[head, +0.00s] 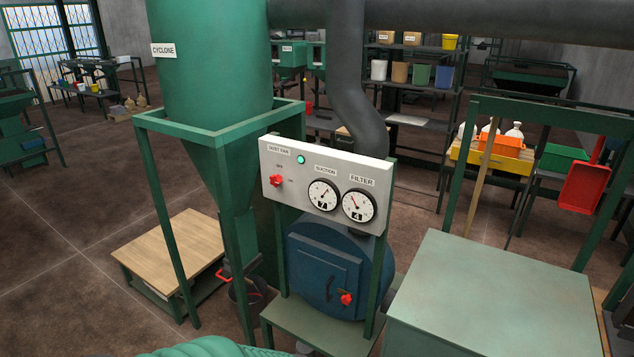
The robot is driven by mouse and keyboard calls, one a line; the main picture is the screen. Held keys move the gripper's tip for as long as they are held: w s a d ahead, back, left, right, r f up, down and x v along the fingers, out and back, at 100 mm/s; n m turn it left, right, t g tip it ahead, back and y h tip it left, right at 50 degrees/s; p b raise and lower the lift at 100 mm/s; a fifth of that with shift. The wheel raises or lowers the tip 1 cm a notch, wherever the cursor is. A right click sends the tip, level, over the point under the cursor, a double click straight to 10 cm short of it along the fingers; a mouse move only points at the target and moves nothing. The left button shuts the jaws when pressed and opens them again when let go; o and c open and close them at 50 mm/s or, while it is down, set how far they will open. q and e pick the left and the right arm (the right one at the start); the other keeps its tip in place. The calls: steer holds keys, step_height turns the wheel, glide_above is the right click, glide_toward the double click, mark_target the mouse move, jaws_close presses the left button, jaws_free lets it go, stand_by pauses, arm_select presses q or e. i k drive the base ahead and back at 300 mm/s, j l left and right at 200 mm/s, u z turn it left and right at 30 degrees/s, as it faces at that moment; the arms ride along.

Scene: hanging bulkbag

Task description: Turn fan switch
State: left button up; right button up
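The fan switch (277,180) is a small red knob at the left of a pale control panel (318,215), under a "DUST FAN" label. Small markings sit above it and to its right; I cannot tell for sure which one it points to. A green lamp (301,159) above and to the right of the switch looks lit. Two round gauges are on the same panel: suction (323,194) and filter (358,206). Neither of my grippers shows in the head view, and nothing touches the switch.
Below the panel is a blue round housing (315,275) with a door and red knob (346,299). The green cyclone (210,60) and its frame stand left. A grey-green bench (490,295) is at right. A ridged teal thing (210,348) shows at the bottom edge.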

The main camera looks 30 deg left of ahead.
mark_target(275, 180)
steer(key=u, duration=1.3)
